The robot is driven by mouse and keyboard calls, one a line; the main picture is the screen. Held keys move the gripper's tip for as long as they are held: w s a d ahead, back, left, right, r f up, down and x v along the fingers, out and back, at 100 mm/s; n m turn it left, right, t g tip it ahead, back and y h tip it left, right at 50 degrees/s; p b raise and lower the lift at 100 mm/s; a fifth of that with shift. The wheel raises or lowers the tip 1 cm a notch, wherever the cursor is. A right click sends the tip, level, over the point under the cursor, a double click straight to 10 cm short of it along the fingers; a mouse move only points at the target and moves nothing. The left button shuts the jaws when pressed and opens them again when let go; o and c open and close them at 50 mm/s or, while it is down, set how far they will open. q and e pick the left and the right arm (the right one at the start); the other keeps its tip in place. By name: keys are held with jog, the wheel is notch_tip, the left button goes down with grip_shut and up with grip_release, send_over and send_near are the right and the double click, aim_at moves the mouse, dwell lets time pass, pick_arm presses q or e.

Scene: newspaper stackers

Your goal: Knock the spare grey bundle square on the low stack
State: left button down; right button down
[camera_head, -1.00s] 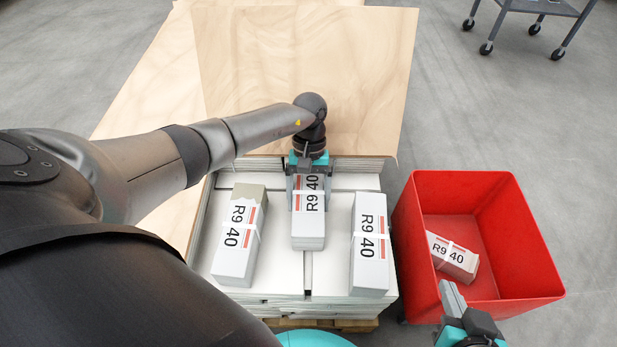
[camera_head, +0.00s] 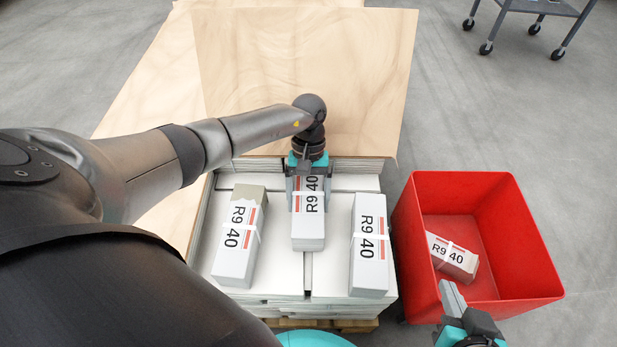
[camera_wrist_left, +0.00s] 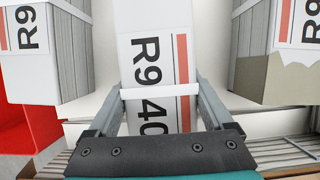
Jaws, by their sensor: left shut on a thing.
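Three grey bundles marked R9 40 lie on the low stack (camera_head: 338,254). My left gripper (camera_head: 309,190) is shut on the middle bundle (camera_head: 308,230), one finger along each long side, and this bundle also shows in the left wrist view (camera_wrist_left: 150,45). The left bundle (camera_head: 235,250) lies slightly turned, with a torn brownish wrapper at its far end. The right bundle (camera_head: 369,265) lies nearly straight near the right edge. My right gripper (camera_head: 452,297) is low at the right, by the red bin; its fingertips show, but their gap is unclear.
A red bin (camera_head: 528,240) stands right of the stack and holds one bundle (camera_head: 453,257) with a reddish end. A plywood board (camera_head: 310,70) stands behind the stack. A wheeled cart (camera_head: 540,8) is far off at top right on open grey floor.

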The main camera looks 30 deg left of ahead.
aim_at(309, 202)
pick_arm(q)
jog(key=shift+s+d+p, duration=0.4)
jog(key=shift+s+d, duration=0.05)
jog(key=shift+s, duration=0.2)
jog(key=shift+s+d+p, duration=0.4)
jog(key=shift+s, duration=0.2)
jog(key=shift+r, duration=0.15)
jog(key=shift+r+p, duration=2)
jog(key=shift+r, duration=0.9)
